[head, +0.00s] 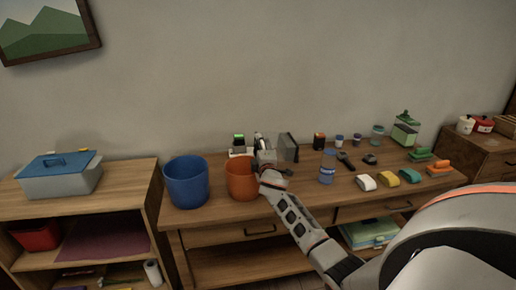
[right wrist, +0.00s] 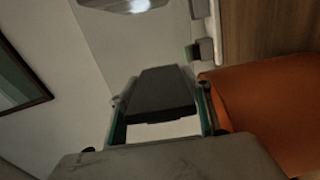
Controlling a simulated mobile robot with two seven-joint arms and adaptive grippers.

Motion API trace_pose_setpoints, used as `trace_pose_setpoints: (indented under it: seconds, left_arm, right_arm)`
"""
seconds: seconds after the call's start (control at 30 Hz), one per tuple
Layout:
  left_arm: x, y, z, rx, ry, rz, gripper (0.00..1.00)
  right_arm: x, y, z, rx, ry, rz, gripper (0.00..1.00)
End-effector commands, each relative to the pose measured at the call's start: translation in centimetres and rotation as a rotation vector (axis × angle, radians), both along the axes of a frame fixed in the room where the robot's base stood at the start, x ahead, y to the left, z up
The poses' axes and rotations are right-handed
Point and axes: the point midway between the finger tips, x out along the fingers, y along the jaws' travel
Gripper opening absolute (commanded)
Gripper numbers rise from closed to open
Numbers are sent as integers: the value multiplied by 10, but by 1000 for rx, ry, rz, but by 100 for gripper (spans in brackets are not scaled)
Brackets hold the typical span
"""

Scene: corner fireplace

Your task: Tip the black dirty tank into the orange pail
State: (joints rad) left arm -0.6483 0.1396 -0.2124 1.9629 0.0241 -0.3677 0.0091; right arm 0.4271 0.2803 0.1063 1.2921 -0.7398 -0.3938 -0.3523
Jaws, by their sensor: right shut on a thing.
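The orange pail (head: 240,184) stands on the wooden table, and its side fills the right of the right wrist view (right wrist: 265,110). My right gripper (head: 268,170) is at the pail's right rim. In the right wrist view it is shut on a dark block, which I take to be the black dirty tank (right wrist: 160,90). The tank is hard to make out in the head view, where my gripper and clutter overlap it. I cannot tell how far it is tilted, or whether anything is in the pail. My left gripper is not in view.
A blue bucket (head: 187,184) stands just left of the pail. A dark grey upright box (head: 289,147) is behind my gripper. A blue-labelled bottle (head: 327,168) and several sponges and brushes are to the right. A lidded bin (head: 60,178) sits on the left shelf.

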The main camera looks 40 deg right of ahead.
Motion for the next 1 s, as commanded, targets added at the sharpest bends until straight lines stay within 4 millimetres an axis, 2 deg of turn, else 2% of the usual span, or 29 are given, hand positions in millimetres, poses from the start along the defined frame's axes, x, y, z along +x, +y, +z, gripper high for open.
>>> trace_pose_setpoints:
  seconds: [1.0]
  left_arm:
    - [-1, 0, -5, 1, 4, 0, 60]
  right_arm:
    - [-1, -1, -10, -126, 66, -1, 5]
